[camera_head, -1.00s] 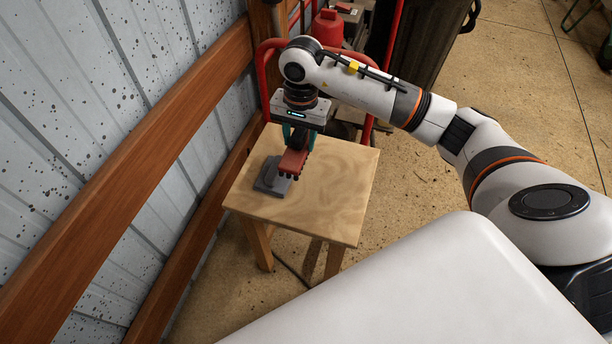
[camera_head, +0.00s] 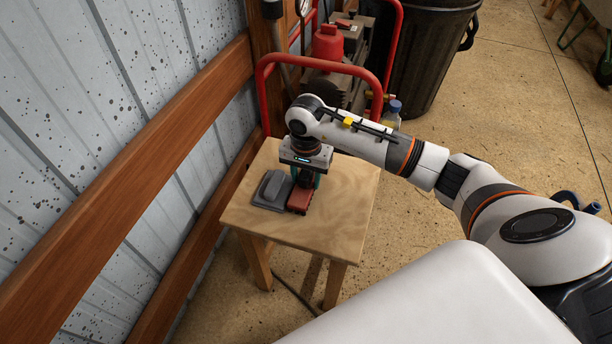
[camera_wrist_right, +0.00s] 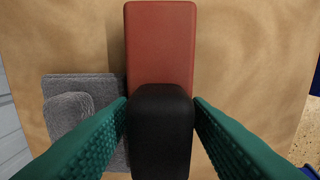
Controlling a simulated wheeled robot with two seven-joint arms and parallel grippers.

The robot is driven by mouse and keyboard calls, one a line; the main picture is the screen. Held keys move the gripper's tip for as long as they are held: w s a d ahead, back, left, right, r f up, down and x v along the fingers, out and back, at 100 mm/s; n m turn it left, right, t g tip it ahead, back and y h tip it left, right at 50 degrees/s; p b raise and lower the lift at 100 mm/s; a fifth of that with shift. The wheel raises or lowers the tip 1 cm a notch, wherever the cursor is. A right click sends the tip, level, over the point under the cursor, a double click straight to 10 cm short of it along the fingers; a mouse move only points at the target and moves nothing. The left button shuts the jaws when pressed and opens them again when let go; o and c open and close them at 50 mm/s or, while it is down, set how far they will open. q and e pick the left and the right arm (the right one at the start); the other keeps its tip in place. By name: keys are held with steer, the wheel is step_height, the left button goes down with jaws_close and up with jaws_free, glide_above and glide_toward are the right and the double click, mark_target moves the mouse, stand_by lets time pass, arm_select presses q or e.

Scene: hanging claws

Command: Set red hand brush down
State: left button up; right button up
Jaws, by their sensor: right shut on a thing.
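The red hand brush (camera_head: 300,199) is at the wooden stool's top (camera_head: 341,207), beside a grey block-like thing (camera_head: 271,189). In the right wrist view the brush's red body (camera_wrist_right: 160,45) points away, and its black handle (camera_wrist_right: 162,130) lies between the green fingers. My right gripper (camera_head: 306,178) is shut on the handle from above. In the head view the brush looks down at the stool top; whether its underside touches the wood is hidden. The grey thing also shows in the right wrist view (camera_wrist_right: 84,92), just left of the brush. My left gripper is not in view.
A corrugated wall with wooden rails (camera_head: 150,190) runs along the left. A red tubular frame (camera_head: 262,95) with machinery stands behind the stool, and a dark bin (camera_head: 435,50) behind that. The stool's right and front areas are bare.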

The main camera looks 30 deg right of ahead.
mark_target(306, 172)
steer(key=o, duration=0.9)
steer(key=shift+w+r, duration=0.1)
steer(key=shift+r, duration=0.45)
arm_select(q)
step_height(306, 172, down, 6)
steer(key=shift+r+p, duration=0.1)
steer(key=shift+p, duration=0.75)
arm_select(e)
step_height(306, 172, up, 11)
